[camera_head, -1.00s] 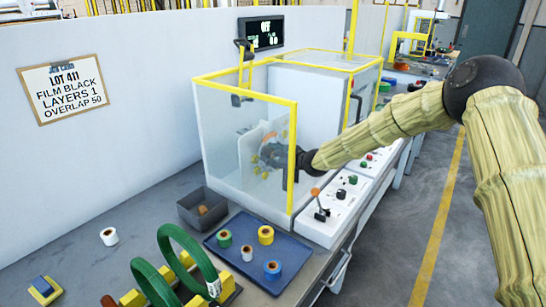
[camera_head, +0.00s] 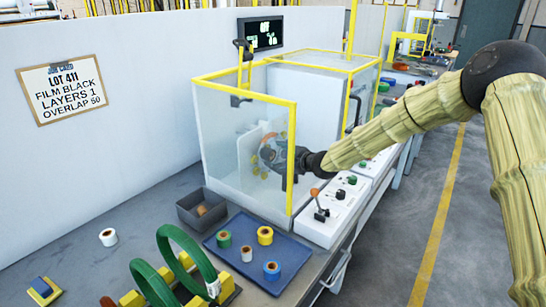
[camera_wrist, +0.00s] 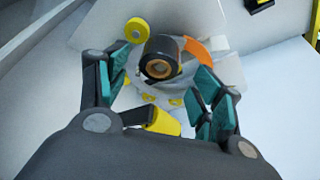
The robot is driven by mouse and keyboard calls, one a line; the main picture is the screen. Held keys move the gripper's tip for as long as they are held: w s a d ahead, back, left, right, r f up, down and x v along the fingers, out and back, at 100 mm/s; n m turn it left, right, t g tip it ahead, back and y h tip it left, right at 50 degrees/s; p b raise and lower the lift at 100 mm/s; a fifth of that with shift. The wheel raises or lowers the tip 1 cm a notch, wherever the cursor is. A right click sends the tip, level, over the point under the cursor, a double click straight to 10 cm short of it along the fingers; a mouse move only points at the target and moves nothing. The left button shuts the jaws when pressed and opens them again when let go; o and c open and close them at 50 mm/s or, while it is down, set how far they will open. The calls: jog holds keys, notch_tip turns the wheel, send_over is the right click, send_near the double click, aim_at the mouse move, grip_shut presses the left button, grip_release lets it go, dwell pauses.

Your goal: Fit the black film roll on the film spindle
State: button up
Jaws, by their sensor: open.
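The black film roll (camera_wrist: 162,53) shows in the wrist view, dark outside with a brown-orange core facing me. It is ahead of my gripper (camera_wrist: 158,82), roughly between the two finger lines. My gripper is open, its teal-padded fingers apart on either side and not touching the roll. The roll appears to be at the machine's winding part; the spindle itself is hidden, so I cannot tell how fully it is seated. In the head view my gripper (camera_head: 272,155) is inside the clear yellow-framed enclosure, and the roll there is hard to make out.
Yellow rollers (camera_wrist: 137,30) and an orange part (camera_wrist: 204,50) sit close to the roll. The enclosure's yellow frame (camera_head: 292,150) stands near my arm. A blue tray (camera_head: 285,283) with several tape rolls, a grey bin (camera_head: 188,215) and green coils (camera_head: 143,280) are on the bench.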

jog(key=v, duration=0.8)
jog(key=shift+d, duration=0.1)
